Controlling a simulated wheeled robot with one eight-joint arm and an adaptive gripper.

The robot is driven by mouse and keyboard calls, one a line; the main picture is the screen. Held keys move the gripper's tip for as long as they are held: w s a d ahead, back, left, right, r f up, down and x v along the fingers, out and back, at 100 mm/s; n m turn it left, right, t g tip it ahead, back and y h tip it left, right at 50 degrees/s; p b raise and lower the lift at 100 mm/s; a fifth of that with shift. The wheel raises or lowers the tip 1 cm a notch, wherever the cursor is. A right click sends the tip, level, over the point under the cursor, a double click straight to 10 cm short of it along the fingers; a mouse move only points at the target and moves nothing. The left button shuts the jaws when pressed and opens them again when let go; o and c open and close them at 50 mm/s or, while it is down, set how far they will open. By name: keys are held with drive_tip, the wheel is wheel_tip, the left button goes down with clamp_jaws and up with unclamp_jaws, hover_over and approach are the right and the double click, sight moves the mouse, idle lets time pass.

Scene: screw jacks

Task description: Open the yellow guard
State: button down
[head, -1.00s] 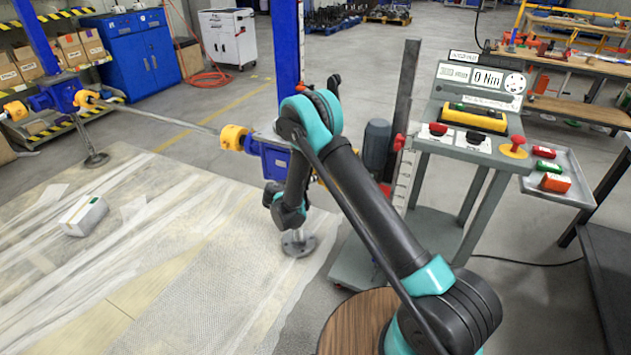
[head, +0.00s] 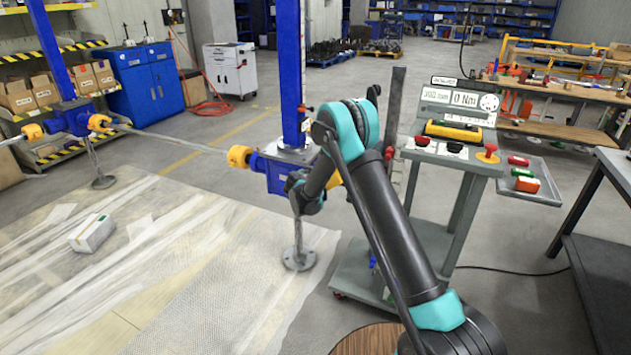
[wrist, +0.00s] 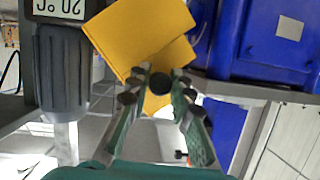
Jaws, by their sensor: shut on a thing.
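The yellow guard (wrist: 140,38) fills the top middle of the wrist view as tilted, overlapping yellow plates. My gripper (wrist: 160,84) is shut on it at its lower part, with a dark round piece between the fingertips. In the head view only a small yellow piece of the guard (head: 335,180) shows beside my arm, right of the blue jack gearbox (head: 270,172). My gripper's fingers are hidden there behind my arm. I cannot tell how far the guard is swung.
A grey motor (wrist: 62,75) is close on the left in the wrist view. A blue jack housing (wrist: 270,40) is close on the right. A grey cart (head: 440,155) with a display and buttons stands right of my arm. A white box (head: 92,233) lies on the sheeted floor.

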drive_tip(key=shift+s+d+r+m+t+y, duration=0.2)
drive_tip(key=shift+s+d+r+m+y, duration=0.1)
drive_tip(key=shift+d+r+m, duration=0.35)
drive_tip(key=shift+s+d+r+m+t+y, duration=0.2)
drive_tip(key=shift+d+r+m+y, duration=0.1)
drive_tip(key=shift+d+r+m, duration=0.35)
drive_tip(key=shift+s+d+r+m+t+y, duration=0.2)
drive_tip(key=shift+d+r+m+y, duration=0.1)
drive_tip(key=shift+d+r+m, duration=0.3)
drive_tip(key=shift+a+r, duration=0.1)
drive_tip(key=c, duration=1.3)
unclamp_jaws()
drive_tip(key=shift+s, duration=0.1)
drive_tip(key=v, duration=1.1)
drive_tip(key=shift+s+r, duration=0.1)
drive_tip(key=shift+s, duration=0.25)
